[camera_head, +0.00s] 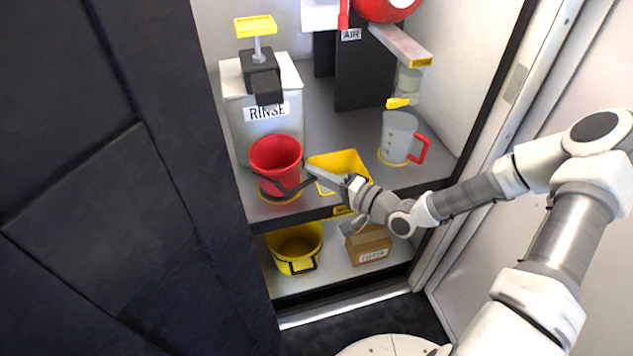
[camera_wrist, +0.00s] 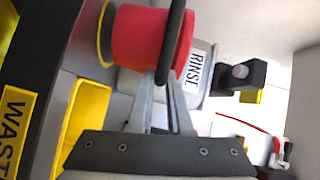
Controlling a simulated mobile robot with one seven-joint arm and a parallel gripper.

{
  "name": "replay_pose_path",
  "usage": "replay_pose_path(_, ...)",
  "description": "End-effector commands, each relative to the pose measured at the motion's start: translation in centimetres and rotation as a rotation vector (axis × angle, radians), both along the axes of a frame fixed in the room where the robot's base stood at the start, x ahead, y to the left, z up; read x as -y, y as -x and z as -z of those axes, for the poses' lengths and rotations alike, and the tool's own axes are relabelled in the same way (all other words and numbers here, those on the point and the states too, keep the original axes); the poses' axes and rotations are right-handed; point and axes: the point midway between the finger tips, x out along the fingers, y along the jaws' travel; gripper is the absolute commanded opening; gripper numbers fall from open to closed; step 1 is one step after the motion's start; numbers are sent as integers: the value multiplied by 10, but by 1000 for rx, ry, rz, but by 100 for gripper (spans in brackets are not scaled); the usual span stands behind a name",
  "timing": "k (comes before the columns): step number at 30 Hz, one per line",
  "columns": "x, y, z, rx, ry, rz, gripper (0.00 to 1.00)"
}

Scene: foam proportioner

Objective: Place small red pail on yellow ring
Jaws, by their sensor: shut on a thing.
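The small red pail (camera_head: 275,158) stands upright in front of the RINSE tank on the upper shelf, its black handle hanging across its front. The yellow ring (camera_head: 281,199) shows around the foot of the pail. In the wrist view the red pail (camera_wrist: 138,36) has its base right by the yellow ring (camera_wrist: 104,36); I cannot tell whether they touch. My gripper (camera_head: 308,168) reaches in from the right and is shut on the pail at its handle side. Its fingers (camera_wrist: 164,82) meet the black handle in the wrist view. Most of the ring is hidden beneath the pail.
The RINSE tank (camera_head: 241,133) with a yellow-topped pump stands behind the pail. A yellow pail (camera_head: 295,247) and a cardboard box (camera_head: 369,245) are below.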

Motion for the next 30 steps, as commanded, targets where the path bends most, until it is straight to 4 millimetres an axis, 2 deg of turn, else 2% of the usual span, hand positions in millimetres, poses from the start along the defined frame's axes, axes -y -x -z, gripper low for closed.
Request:
replay_pose_path(1,0,0,12,-1,-2,0,0)
replay_pose_path(2,0,0,14,0,-1,0,0)
replay_pose_path(8,0,0,14,1,1,-1,0)
replay_pose_path(9,0,0,14,0,1,-1,21)
replay_pose_path(13,0,0,14,0,1,-1,44)
replay_pose_path(14,0,0,14,0,1,-1,47)
replay_pose_path(23,2,1,13,1,1,0,47)
replay_pose_path(26,8,5,12,-1,1,1,47)
replay_pose_path(30,28,20,9,-1,2,3,47)
